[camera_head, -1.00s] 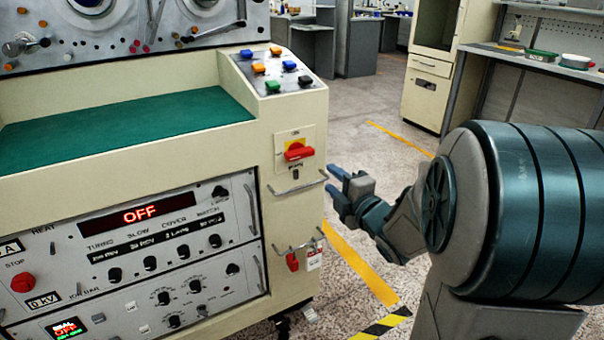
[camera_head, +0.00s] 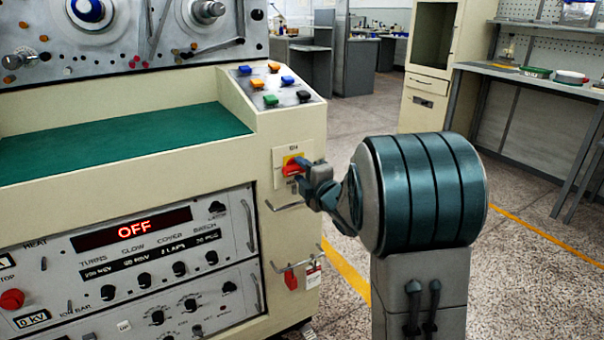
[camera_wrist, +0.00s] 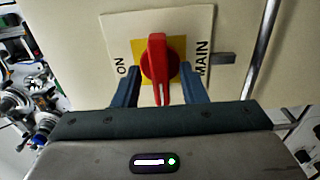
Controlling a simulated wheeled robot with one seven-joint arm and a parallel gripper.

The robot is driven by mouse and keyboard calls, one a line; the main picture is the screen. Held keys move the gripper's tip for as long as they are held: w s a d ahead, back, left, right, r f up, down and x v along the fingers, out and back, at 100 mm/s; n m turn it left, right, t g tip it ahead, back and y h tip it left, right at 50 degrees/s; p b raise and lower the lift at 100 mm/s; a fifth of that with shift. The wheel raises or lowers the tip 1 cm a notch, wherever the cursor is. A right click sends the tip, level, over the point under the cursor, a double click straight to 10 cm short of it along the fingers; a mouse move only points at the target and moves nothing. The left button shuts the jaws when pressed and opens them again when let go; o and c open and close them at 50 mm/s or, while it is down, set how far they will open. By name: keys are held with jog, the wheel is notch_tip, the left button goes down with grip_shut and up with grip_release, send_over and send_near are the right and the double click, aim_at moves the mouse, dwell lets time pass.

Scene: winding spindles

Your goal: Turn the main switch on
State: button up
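The main switch is a red rotary handle (camera_wrist: 158,68) on a yellow square (camera_wrist: 178,46) and a cream plate (camera_wrist: 116,28) marked ON and MAIN. In the head view the red handle (camera_head: 291,168) is on the cabinet's right front, partly covered by my gripper (camera_head: 307,172). In the wrist view my gripper (camera_wrist: 158,86) has one finger on each side of the handle, with visible gaps. It is open around the handle and not clamped. In the wrist view the handle's bar points toward the gripper palm. The display (camera_head: 134,230) reads OFF in red.
Colored buttons (camera_head: 272,84) sit on the sloped panel above the switch. A metal bar handle (camera_head: 285,204) is just below it, and a red padlock with a tag (camera_head: 291,281) hangs lower. The floor to the right is open.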

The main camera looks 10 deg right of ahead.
jog(key=shift+w, duration=0.2)
jog(key=shift+c, duration=0.4)
grip_shut()
